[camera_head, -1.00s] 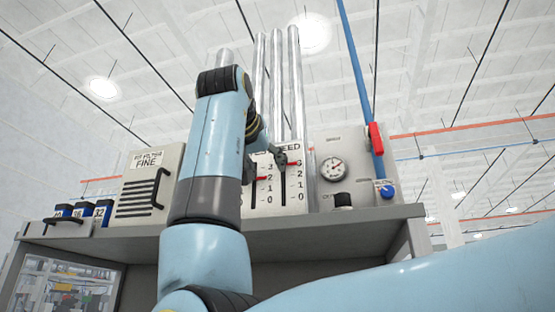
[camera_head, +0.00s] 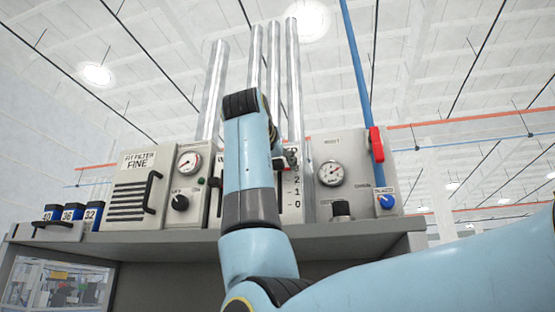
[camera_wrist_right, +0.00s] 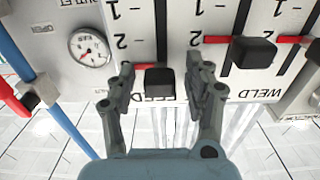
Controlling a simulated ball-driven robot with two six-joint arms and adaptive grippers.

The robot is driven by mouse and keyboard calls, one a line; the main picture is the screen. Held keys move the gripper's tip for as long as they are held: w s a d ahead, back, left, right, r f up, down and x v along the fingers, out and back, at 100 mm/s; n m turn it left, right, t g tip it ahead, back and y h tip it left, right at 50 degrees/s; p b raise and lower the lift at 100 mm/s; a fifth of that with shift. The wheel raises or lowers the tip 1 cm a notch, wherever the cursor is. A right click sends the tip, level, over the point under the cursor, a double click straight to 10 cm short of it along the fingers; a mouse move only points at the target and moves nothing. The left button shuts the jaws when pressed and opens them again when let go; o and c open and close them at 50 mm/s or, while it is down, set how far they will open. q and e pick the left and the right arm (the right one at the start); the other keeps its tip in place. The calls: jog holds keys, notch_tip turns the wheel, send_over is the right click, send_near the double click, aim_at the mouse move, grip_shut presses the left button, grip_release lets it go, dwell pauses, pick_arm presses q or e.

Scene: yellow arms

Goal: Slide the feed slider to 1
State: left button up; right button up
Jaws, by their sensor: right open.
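The feed slider's black knob (camera_wrist_right: 159,80) shows upside down in the right wrist view, with a red pointer beside it, past the 2 on the side away from the 1. The upside-down FEED label (camera_wrist_right: 158,96) is partly covered. My right gripper (camera_wrist_right: 164,88) is open, with one finger on each side of the knob; contact cannot be told. In the head view my right gripper (camera_head: 288,160) is at the upper part of the feed scale (camera_head: 296,193), and my arm hides most of the slider. My left gripper is not seen.
The WELD slider's knob (camera_wrist_right: 254,52) is close beside the feed slider. A pressure gauge (camera_head: 331,173), a dark knob (camera_head: 341,208) and a red-handled valve (camera_head: 376,144) on a blue pipe are to the right. The filter panel (camera_head: 139,187) is at the left. The shelf edge (camera_head: 350,243) runs below.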

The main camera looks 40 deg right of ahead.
jog(key=shift+c, duration=0.3)
grip_shut()
